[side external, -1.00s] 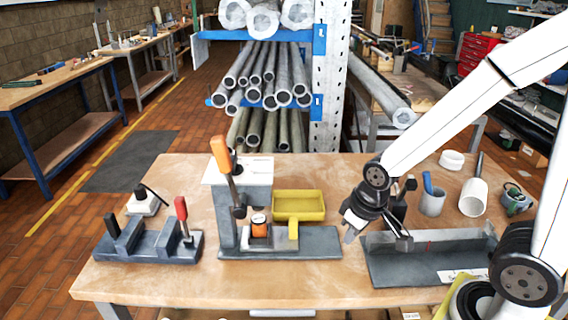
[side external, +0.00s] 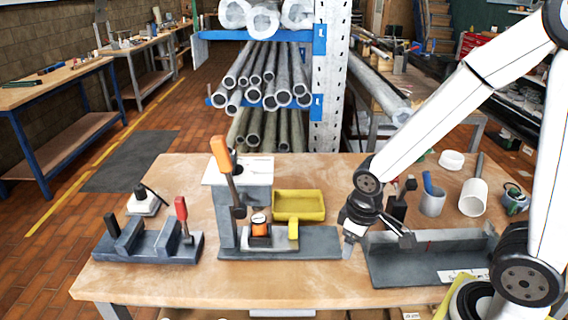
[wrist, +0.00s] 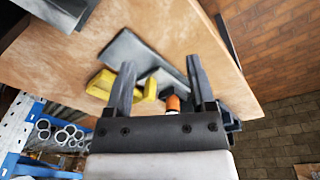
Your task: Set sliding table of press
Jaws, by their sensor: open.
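The press (side external: 228,232) stands mid-bench on a dark grey base plate, with an orange-handled lever (side external: 222,155) standing up. Its sliding table (side external: 262,242) is a light plate low on the base. It carries an orange cylinder (side external: 259,224) and has a yellow upright handle (side external: 293,229) at its right. My gripper (side external: 378,246) is open and empty, to the right of the press and apart from it, above the bench by the grey angle plate. In the wrist view my open fingers (wrist: 160,85) point toward the press, with the orange cylinder (wrist: 173,103) between them, partly hidden.
A yellow tray (side external: 299,217) lies behind the press base. A clamp fixture with a red handle (side external: 150,247) stands left. A grey angle plate (side external: 400,270) lies right, with cups and a white cylinder (side external: 473,198) behind it. The bench front edge is clear.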

